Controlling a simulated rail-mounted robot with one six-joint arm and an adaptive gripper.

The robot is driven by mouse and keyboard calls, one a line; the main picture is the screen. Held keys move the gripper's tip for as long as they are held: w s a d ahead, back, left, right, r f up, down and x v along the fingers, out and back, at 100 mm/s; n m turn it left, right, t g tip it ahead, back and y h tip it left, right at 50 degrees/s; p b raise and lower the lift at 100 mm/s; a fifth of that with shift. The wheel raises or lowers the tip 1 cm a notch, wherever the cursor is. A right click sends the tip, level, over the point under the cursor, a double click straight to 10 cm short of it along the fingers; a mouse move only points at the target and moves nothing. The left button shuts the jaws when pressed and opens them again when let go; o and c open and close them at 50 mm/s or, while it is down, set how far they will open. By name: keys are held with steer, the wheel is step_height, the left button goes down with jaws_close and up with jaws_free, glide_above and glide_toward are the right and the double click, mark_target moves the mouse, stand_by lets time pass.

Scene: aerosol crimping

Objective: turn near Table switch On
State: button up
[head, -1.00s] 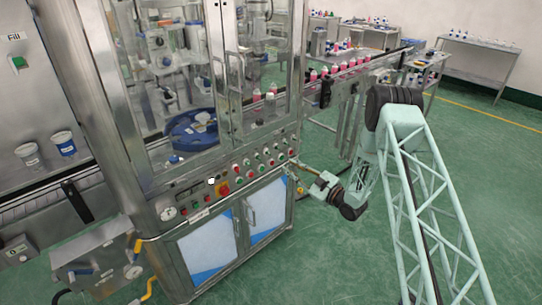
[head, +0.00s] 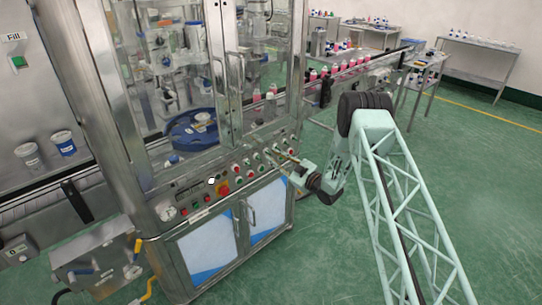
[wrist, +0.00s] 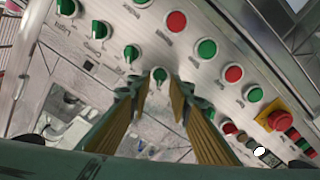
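The control panel (head: 228,175) on the front of the machine carries rows of red and green buttons and switches. In the wrist view, a row of green rotary switches runs down from the upper left, and a green switch (wrist: 160,74) lies between my fingertips. The labels are too small and blurred to tell which is the Table switch. My gripper (wrist: 160,88) is open, with two ribbed yellowish fingers pointing at the panel on either side of that switch; I cannot tell if they touch it. In the head view, my gripper (head: 272,157) is at the panel's right part.
A red emergency button (wrist: 279,121) on a yellow base is to the right in the wrist view, beside more red and green buttons. Glass doors with handles (head: 229,85) rise above the panel. A conveyor with pink bottles (head: 335,69) stands behind. Green floor is free at right.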

mark_target(269, 153)
steer(key=shift+x, duration=1.15)
jaws_close()
